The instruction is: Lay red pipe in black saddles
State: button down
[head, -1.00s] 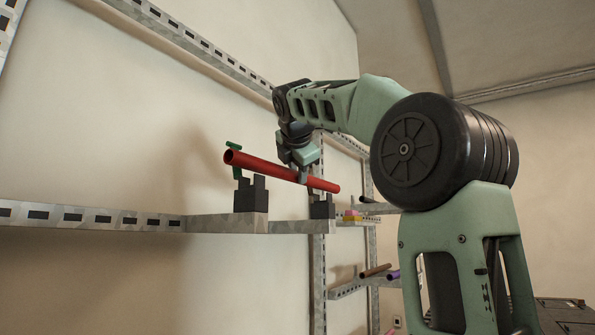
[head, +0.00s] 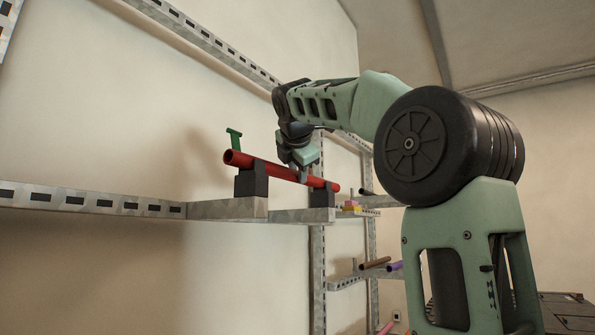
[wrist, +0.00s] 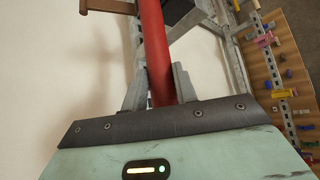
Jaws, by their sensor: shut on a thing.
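The red pipe (head: 270,170) runs level along the wall and lies across both black saddles, the near saddle (head: 251,184) and the far saddle (head: 322,198). It appears seated between their prongs, though full contact at the bottom is hidden. Its open near end sticks out left of the near saddle. My gripper (head: 304,175) is shut on the pipe between the two saddles, from above. In the wrist view the pipe (wrist: 154,40) passes between my two fingers (wrist: 158,88), and a dark saddle (wrist: 180,12) shows beyond.
The saddles stand on grey metal brackets (head: 228,209) off a slotted wall rail (head: 90,200). A green T-shaped piece (head: 234,138) rises behind the pipe's near end. Lower shelves at right hold a brown pipe (head: 375,263) and a purple one (head: 395,266). The wall is close behind.

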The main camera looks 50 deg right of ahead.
jog(key=c, duration=1)
grip_release()
jog(key=shift+a, duration=0.1)
jog(key=b+v, duration=0.1)
jog(key=v, duration=1.6)
jog(key=shift+s+r+b, duration=0.1)
jog(key=shift+s+b, duration=0.05)
jog(key=shift+b, duration=0.15)
